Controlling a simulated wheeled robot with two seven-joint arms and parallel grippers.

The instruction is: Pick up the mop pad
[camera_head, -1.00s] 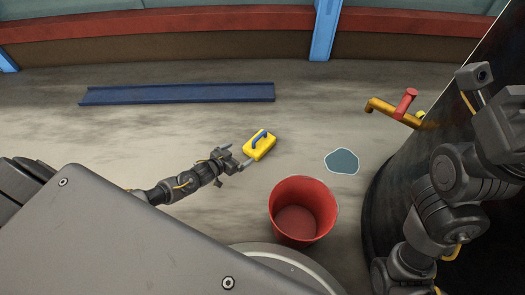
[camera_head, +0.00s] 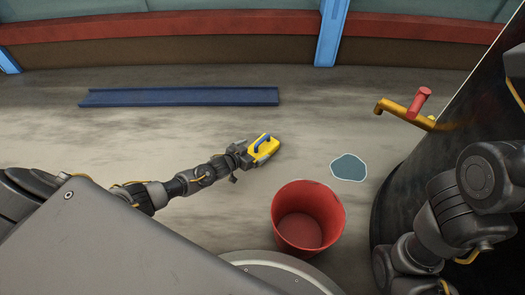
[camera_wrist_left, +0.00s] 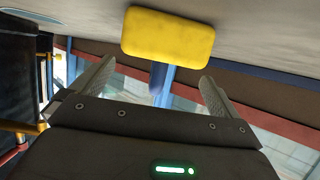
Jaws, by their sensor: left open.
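The mop pad is a yellow block (camera_head: 270,148) with a blue handle on top, on the grey floor near the middle of the head view. My left gripper (camera_head: 250,155) is at its left side, very close to it. In the left wrist view, the yellow pad (camera_wrist_left: 168,36) is just beyond the open fingers (camera_wrist_left: 156,72), and its dark blue handle shows in the gap between them. The fingers are apart and nothing is clamped. My right arm shows at the right of the head view, but its gripper is out of the picture.
A red bucket (camera_head: 307,222) stands to the right and nearer me. A blue-grey puddle-like patch (camera_head: 349,168) lies on the floor beside it. A yellow tap with a red handle (camera_head: 410,110) juts from a dark cylinder at right. A long blue channel (camera_head: 180,97) lies behind.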

